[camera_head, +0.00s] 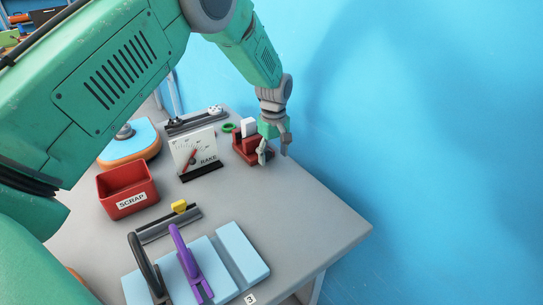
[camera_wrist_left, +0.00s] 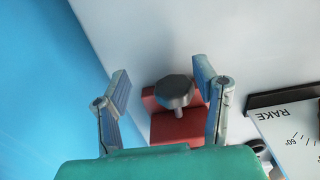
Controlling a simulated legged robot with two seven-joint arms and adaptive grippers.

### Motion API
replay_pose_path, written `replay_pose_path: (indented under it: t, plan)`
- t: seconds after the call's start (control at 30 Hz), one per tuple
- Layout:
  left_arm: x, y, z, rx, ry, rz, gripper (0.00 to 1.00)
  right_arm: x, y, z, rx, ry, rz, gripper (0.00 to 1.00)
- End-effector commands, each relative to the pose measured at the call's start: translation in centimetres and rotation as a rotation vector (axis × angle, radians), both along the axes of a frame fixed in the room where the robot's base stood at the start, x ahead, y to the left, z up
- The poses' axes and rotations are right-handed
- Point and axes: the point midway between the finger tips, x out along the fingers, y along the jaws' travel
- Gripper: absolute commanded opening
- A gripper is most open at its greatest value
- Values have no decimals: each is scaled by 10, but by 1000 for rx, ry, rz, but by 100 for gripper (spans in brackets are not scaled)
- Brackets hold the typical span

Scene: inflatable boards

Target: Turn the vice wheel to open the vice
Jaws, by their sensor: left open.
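The red vice (camera_head: 246,147) stands near the table's right edge, with a white block (camera_head: 249,127) at its top. Its grey wheel (camera_head: 264,152) faces the front right. In the left wrist view the wheel (camera_wrist_left: 174,92) is a dark grey, many-sided knob on a short stem, in front of the red vice body (camera_wrist_left: 182,127). My left gripper (camera_head: 278,139) is beside the wheel, fingers pointing down. In the left wrist view the gripper (camera_wrist_left: 160,78) is open, with the wheel between its fingers, closer to the right one. Contact cannot be told. My right gripper is out of view.
A white gauge marked RAKE (camera_head: 193,152) stands left of the vice. A green ring (camera_head: 228,128) lies behind it. The table's front right is clear.

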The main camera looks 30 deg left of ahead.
Motion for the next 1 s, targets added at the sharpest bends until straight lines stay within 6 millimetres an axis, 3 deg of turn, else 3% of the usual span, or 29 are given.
replay_pose_path:
  t: [0.33, 0.37, 0.47, 0.6, 1.0]
  plan:
    - [-1, 16, -12, -16, 0, 6, 55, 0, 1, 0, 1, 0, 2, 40]
    - [-1, 15, -11, -14, -1, 6, 52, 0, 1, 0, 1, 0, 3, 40]
    - [0, 11, -9, -4, 0, 6, 18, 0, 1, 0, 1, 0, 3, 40]
    - [0, 9, -8, 4, 1, 5, 3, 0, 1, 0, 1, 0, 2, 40]
    - [-1, 6, -6, -11, -3, 4, 3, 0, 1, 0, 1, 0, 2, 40]
